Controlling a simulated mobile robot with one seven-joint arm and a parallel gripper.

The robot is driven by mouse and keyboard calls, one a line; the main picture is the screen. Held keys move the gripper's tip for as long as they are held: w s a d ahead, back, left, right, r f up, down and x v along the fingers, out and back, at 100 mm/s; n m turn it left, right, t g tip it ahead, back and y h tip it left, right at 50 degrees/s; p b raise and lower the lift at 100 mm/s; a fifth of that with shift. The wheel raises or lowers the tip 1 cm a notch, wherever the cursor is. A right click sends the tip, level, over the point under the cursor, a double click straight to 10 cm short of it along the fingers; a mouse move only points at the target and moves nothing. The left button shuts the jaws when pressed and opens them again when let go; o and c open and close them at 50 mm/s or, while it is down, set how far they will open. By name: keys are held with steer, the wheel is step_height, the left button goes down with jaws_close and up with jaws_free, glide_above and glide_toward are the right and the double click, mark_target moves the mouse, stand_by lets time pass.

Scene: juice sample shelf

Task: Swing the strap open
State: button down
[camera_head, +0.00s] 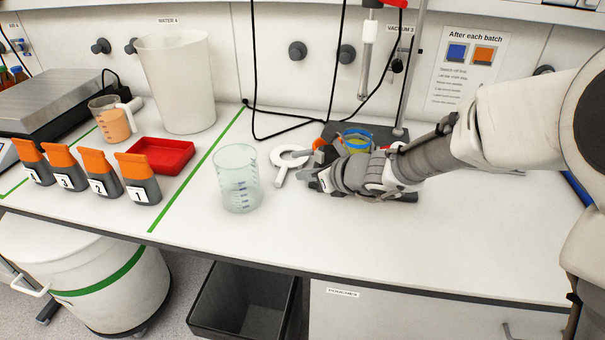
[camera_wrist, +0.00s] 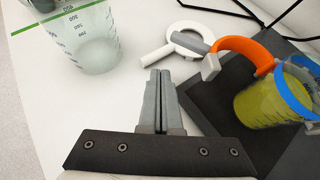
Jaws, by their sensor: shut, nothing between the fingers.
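The strap (camera_wrist: 254,50) is an orange curved band with a grey tab at its free end. It reaches out left from the blue ring (camera_wrist: 292,92) around a beaker of yellow-green liquid (camera_wrist: 258,106). The tab stands apart from the beaker, so the strap looks swung outward. In the head view, a bit of orange strap (camera_head: 318,144) and the blue ring (camera_head: 356,134) show behind my gripper (camera_head: 318,182). In the wrist view, my gripper (camera_wrist: 160,76) is shut and empty, left of the tab and apart from it. My arm hides part of the holder in the head view.
A white ring with a handle (camera_head: 281,175) lies left of the holder, close to the strap's tab. An empty clear beaker (camera_head: 239,182) stands farther left. The dark base plate (camera_wrist: 207,100) lies under the holder. A hanging black cable and a stand are behind. The front bench is clear.

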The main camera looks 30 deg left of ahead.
steer(key=shift+s+d+f, duration=0.1)
steer(key=shift+d+f, duration=0.05)
steer(key=shift+d, duration=0.05)
steer(key=s+d+r+p, duration=0.1)
steer(key=s+d+r, duration=0.4)
steer(key=s, duration=0.1)
steer(key=shift+d+r+p, duration=0.3)
steer(key=shift+d+r, duration=0.05)
steer(key=shift+d, duration=0.05)
steer(key=s+d+r+n+h+p, duration=0.3)
steer(key=d+n, duration=0.4)
steer(key=d, duration=0.4)
steer(key=s+d+r+n+t+h+p, duration=0.1)
steer(key=s+d+r+n+h, duration=0.3)
steer(key=d, duration=0.8)
steer(key=s+d+r+n+h+p, duration=0.3)
steer(key=s+d+r+n, duration=0.3)
steer(key=d+n, duration=0.5)
steer(key=shift+d+r+t+h+p, duration=0.3)
steer(key=shift+d+r+p, duration=0.35)
steer(key=shift+d+p, duration=0.15)
